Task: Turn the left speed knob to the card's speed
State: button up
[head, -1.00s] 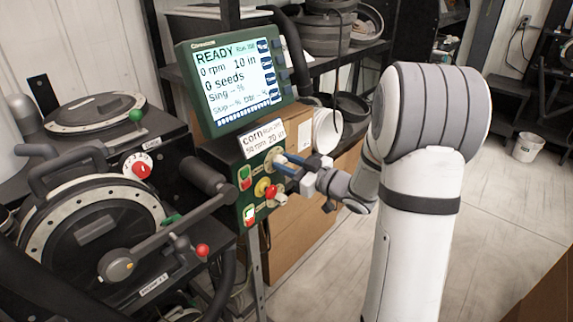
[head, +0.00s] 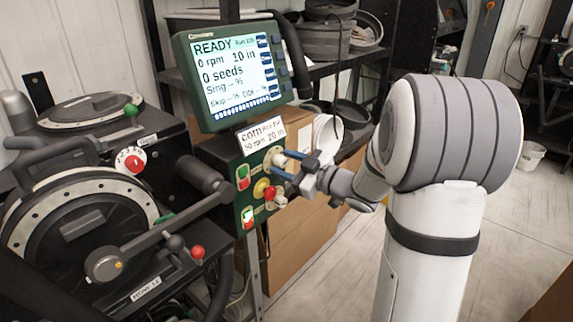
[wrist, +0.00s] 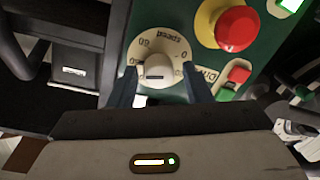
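The speed knob (wrist: 158,68) is a pale round knob with a dark line, on a cream dial marked "speed" with 0 and 60, upside down in the wrist view. In the head view the knob (head: 278,158) is at the top of the green panel (head: 243,204). My gripper (wrist: 159,78) is open. Its blue fingers are on either side of the knob with visible gaps; contact does not show. In the head view my gripper (head: 283,163) is at the dial. The card (head: 260,137) above reads corn, 50 rpm, 20 in.
The screen (head: 234,75) reads READY, 0 rpm, 10 in. Below the speed knob are a red-and-yellow stop button (head: 265,189), green and red switches (head: 243,176) and another pale knob (head: 280,201). Black seed-meter machinery (head: 80,220) with a crank arm stands at left.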

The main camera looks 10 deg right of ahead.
jog(key=shift+o, duration=0.4)
jog(key=shift+s+d, duration=0.3)
jog(key=shift+d, duration=0.1)
jog(key=v, duration=0.7)
jog(key=shift+w+a, duration=0.1)
